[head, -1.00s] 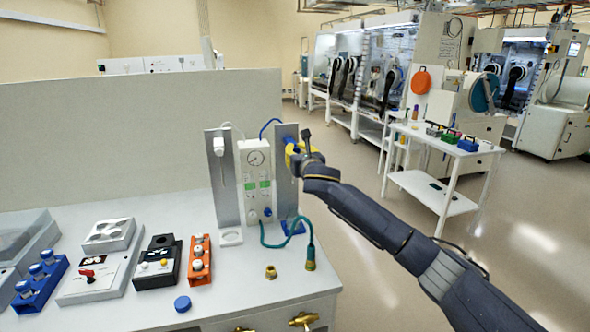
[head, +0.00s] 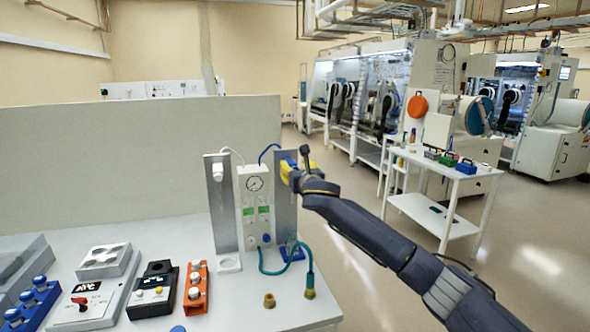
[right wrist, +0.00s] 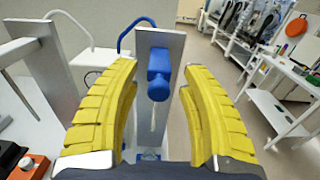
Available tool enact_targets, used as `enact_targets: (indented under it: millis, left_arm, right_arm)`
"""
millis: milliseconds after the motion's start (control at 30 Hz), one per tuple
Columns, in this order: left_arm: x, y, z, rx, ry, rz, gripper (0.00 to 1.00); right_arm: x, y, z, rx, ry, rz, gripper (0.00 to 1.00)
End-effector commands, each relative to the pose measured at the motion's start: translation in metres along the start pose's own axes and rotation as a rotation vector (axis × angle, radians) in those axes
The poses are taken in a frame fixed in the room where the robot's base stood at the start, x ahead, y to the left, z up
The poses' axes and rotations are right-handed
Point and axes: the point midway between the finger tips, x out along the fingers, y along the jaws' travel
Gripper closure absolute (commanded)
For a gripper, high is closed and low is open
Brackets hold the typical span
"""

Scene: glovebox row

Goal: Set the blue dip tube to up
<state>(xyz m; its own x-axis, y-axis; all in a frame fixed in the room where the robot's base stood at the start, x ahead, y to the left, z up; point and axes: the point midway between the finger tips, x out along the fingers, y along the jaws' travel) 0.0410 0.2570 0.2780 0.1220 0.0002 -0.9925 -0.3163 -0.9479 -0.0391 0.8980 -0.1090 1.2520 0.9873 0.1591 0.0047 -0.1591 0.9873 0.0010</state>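The blue dip tube (right wrist: 158,75) has a blue head near the top of a grey upright plate (right wrist: 172,45), with a thin pale tube below it, in the right wrist view. My right gripper (right wrist: 158,70) is open, its yellow fingers on either side of the blue head with visible gaps. In the head view my right gripper (head: 289,167) is at the top of the right-hand plate and hides most of the blue head. My left gripper is not in view.
A white-headed dip tube (head: 218,171) is on the left plate, with a gauge panel (head: 255,205) between. A teal hose (head: 290,262), an orange block (head: 197,287) and a black box (head: 154,292) are on the bench. A white cart (head: 440,208) stands at right.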

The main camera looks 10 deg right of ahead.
Motion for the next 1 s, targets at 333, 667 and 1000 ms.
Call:
enact_targets:
  millis: [333,667,1000]
  left_arm:
    - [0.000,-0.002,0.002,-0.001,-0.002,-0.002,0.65]
    - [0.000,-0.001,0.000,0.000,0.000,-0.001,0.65]
    - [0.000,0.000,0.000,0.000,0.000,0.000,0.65]
  right_arm:
    - [-0.004,0.000,-0.003,-0.001,0.003,0.000,0.56]
    - [-0.044,0.000,-0.002,-0.002,0.002,0.002,0.56]
    - [-0.094,0.000,-0.001,-0.001,0.001,0.001,0.56]
